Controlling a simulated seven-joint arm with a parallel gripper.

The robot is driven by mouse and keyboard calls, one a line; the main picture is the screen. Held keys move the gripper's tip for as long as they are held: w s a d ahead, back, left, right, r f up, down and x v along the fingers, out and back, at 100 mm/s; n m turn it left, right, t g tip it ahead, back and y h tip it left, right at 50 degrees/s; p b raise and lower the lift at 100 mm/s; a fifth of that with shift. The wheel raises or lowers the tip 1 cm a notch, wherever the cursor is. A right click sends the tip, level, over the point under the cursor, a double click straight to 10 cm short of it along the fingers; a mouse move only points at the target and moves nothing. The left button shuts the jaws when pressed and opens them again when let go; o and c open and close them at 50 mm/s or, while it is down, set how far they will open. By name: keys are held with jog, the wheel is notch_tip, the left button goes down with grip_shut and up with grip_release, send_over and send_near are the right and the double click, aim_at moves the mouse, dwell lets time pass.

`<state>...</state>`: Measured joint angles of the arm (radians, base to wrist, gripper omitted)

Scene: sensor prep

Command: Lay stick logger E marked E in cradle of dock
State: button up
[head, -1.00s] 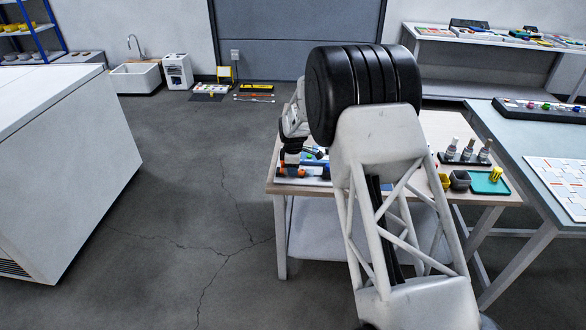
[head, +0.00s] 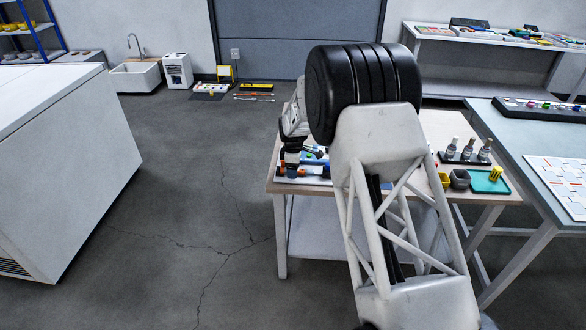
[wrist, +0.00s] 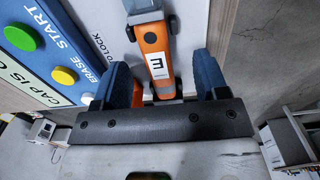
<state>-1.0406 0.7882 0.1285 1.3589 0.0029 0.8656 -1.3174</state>
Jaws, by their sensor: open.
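Stick logger E (wrist: 155,42) is an orange stick with a white label marked E and a grey upper end. In the wrist view it lies lengthwise between the two blue fingers of my gripper (wrist: 161,75). The fingers are open, with a gap on each side of the stick. A blue panel (wrist: 62,68) with START and ERASE lettering and round buttons, seemingly the dock, is at the left; its cradle cannot be made out. In the head view my gripper (head: 291,166) is low over the left end of the wooden table, and my arm hides much of that area.
The wooden table (head: 437,124) also holds dark-capped bottles (head: 467,150), a yellow cup (head: 444,181), a dark cup (head: 460,179) and a teal tray (head: 484,187) at the right. A grey-topped table (head: 520,140) adjoins it. Open floor (head: 200,190) lies left.

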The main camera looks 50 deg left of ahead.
jog(key=shift+r, duration=0.7)
dwell(1.0)
jog(key=shift+r, duration=2.85)
jog(key=shift+r, duration=0.1)
